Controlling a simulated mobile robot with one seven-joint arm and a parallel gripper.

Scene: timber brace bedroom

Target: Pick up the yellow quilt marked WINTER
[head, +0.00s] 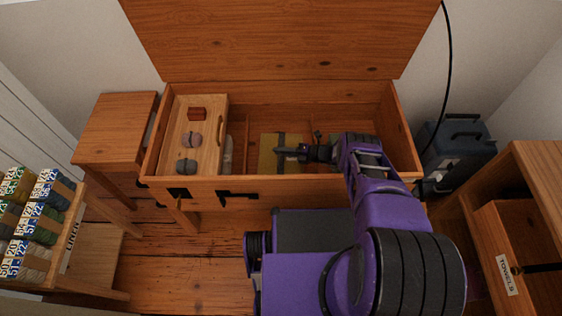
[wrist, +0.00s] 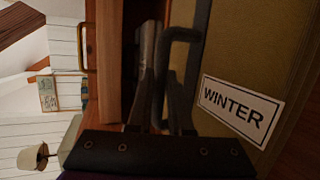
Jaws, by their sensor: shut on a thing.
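The yellow quilt (head: 268,162) lies inside the open wooden chest, with a dark strap across it. In the wrist view the quilt (wrist: 222,66) fills the right side, and its white label (wrist: 240,110) reads WINTER. A dark handle (wrist: 181,34) stands out from the quilt's side. My gripper (head: 281,151) reaches into the chest from the right. In the wrist view its two fingers (wrist: 163,88) are close together at the handle and shut on it. Whether the quilt is clear of the chest floor cannot be told.
The chest (head: 230,183) has its lid (head: 270,40) up. A wooden tray (head: 208,160) with small items covers its left end. A stool (head: 115,125) and a shelf of yarn-like bundles (head: 40,210) stand left. A blue-grey case (head: 460,145) and a drawer marked TOWELS (head: 530,255) stand right.

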